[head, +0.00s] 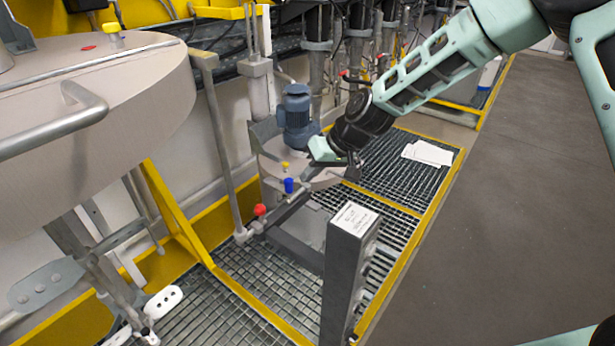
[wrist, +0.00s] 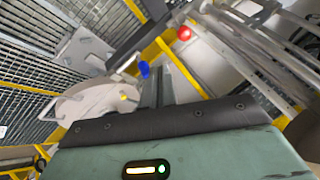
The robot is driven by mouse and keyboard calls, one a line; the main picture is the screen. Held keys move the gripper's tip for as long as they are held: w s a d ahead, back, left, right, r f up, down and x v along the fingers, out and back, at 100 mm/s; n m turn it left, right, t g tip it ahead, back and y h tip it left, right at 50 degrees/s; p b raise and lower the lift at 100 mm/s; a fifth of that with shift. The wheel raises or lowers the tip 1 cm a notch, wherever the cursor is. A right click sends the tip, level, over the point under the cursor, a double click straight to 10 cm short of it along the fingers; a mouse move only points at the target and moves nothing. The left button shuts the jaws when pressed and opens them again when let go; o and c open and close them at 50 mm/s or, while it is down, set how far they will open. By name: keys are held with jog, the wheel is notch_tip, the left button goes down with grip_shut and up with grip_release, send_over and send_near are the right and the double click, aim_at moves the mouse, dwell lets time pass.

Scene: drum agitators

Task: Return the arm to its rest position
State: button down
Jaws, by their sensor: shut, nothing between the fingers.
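My arm (head: 430,70) reaches in from the upper right of the head view. Its end hangs above the grating, near a round beige drum lid (head: 310,172) with a blue motor (head: 296,120). My gripper is shut and holds nothing; its two dark fingers (wrist: 160,85) point away from the wrist camera, side by side. In the head view the fingers are hard to make out against the dark background.
A grey control post (head: 345,265) with a white label stands in front of the gripper. A large beige tank (head: 120,120) with a handle fills the left. Yellow-edged grating (head: 245,290) lies below, with white papers (head: 427,153) on it. The grey floor (head: 510,200) at right is clear.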

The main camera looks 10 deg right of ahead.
jog(key=s+r+n+g+h, duration=0.15)
jog(key=s+r, duration=0.25)
jog(key=s, duration=0.9)
jog(key=s+r+n+g+h, duration=0.1)
jog(key=s+r+h, duration=0.3)
jog(key=s, duration=0.8)
jog(key=s+d+r, duration=0.2)
jog(key=s+d, duration=0.4)
jog(key=s, duration=0.4)
jog(key=shift+s+r, duration=0.2)
jog(key=shift+r, duration=0.15)
jog(key=shift+d+n+h, duration=0.1)
jog(key=shift+n+h, duration=0.15)
